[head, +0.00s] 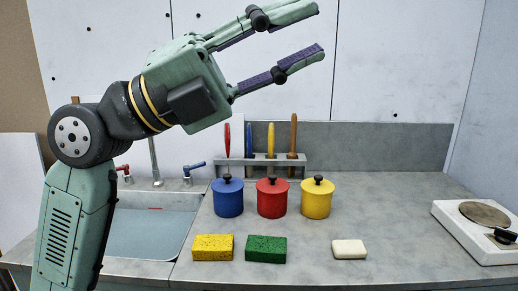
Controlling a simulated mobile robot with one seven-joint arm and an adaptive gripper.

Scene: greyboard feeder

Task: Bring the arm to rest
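My gripper (306,33) is raised high above the counter at the upper middle of the head view. Its two green fingers with dark purple pads point right and stand apart, with nothing between them. My arm (75,190) rises at the left, bends at the dark joint and reaches right in front of the back wall. The gripper touches nothing on the counter.
The grey counter (385,215) holds blue (228,203), red (271,203) and yellow (316,203) lidded pots. In front lie a yellow sponge (212,248), a green sponge (266,250) and a white block (349,249). A sink (150,230) is left, a hotplate (470,240) right.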

